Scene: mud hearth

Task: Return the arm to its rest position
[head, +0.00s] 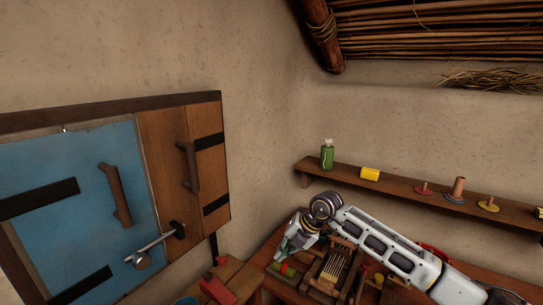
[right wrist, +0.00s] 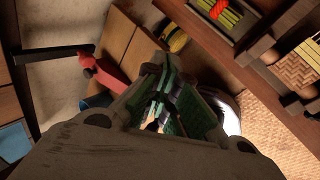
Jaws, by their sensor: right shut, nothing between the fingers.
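My right arm (head: 385,243) reaches in from the lower right of the head view, bends at a dark round joint, and ends low in the middle. My right gripper (head: 282,256) hangs there, pointing down and left above the wooden table. In the right wrist view the right gripper (right wrist: 158,122) has its fingers together, with nothing held between them. My left gripper does not show in either view.
A blue-and-wood cupboard (head: 75,190) with handles and a metal latch (head: 150,250) stands left. A red object (head: 217,290) and a wooden rack (head: 335,266) sit near the gripper.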

